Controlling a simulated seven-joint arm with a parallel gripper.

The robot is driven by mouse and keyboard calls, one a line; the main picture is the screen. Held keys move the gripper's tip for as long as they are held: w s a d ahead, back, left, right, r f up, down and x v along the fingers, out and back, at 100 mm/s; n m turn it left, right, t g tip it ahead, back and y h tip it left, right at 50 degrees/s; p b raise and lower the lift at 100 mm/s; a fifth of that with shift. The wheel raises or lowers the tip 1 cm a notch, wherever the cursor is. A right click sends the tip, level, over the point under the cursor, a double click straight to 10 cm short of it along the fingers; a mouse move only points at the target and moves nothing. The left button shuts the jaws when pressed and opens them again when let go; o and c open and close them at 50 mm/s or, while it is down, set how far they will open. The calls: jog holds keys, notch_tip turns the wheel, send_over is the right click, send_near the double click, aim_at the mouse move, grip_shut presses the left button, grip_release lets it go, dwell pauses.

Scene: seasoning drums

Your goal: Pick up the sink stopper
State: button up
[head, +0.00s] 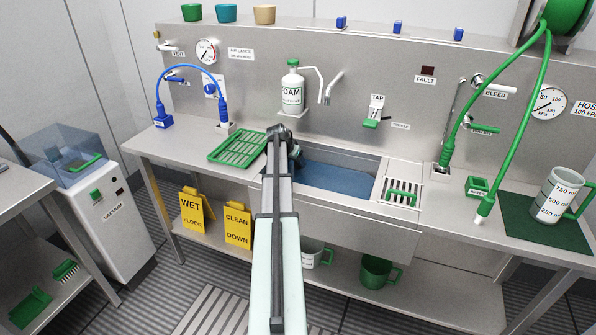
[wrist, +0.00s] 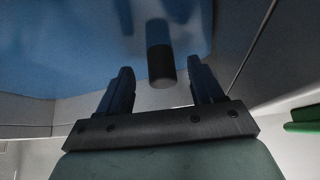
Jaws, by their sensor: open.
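In the wrist view, a dark upright-looking cylinder (wrist: 160,56) with a lighter grey end shows against the blue sink basin (wrist: 60,50). It appears to be the sink stopper. My gripper (wrist: 160,70) is open, with one dark finger on each side of the cylinder in the picture. Gaps show on both sides, and I cannot tell how far beyond the fingertips it stands. In the head view, my arm reaches over the counter to the left end of the sink (head: 337,178). My gripper (head: 303,155) is mostly hidden there, and the stopper cannot be seen.
A green drain tray (head: 238,146) lies left of the sink. A rack with green bars (head: 402,192) sits at its right. A foam bottle (head: 292,90) and a tap (head: 334,84) are on the back panel. The sink's walls surround my gripper closely.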

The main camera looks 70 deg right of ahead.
aim_at(299, 166)
jog(key=shift+x, duration=3.25)
jog(key=shift+d+r, duration=0.1)
jog(key=shift+d, duration=0.05)
jog(key=c, duration=1.1)
jog(key=shift+r, duration=0.2)
notch_tip(299, 166, up, 7)
jog(key=shift+s+r, duration=0.1)
jog(key=shift+s, duration=0.05)
jog(key=s+a, duration=0.4)
jog(key=s, duration=1.3)
jog(key=shift+f, duration=0.25)
